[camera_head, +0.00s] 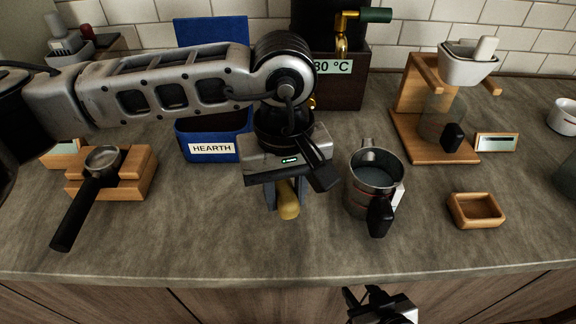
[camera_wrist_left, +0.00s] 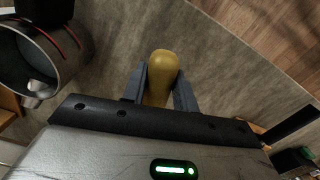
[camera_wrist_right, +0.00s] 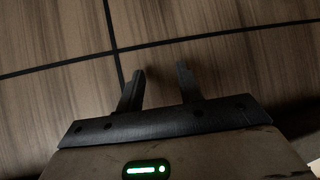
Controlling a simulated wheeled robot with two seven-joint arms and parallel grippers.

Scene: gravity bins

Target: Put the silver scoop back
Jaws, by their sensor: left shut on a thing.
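My left gripper (camera_head: 285,196) is shut on a rounded yellow handle (camera_head: 288,205), above the counter in front of the blue bin marked HEARTH (camera_head: 211,149). In the left wrist view the yellow handle (camera_wrist_left: 163,65) sticks out between the two fingers. No silver scoop bowl shows; whatever the handle belongs to is hidden by the gripper. The bin's inside is mostly hidden by my left arm. My right gripper (camera_head: 378,298) is low in front of the counter edge. In the right wrist view its fingers (camera_wrist_right: 160,88) are apart with nothing between them.
A steel jug (camera_head: 372,179) with a black handle stands just right of my left gripper. A portafilter (camera_head: 90,190) rests on a wooden block (camera_head: 140,178) at the left. A wooden dripper stand (camera_head: 405,120) and small wooden tray (camera_head: 477,211) are right. The front middle counter is clear.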

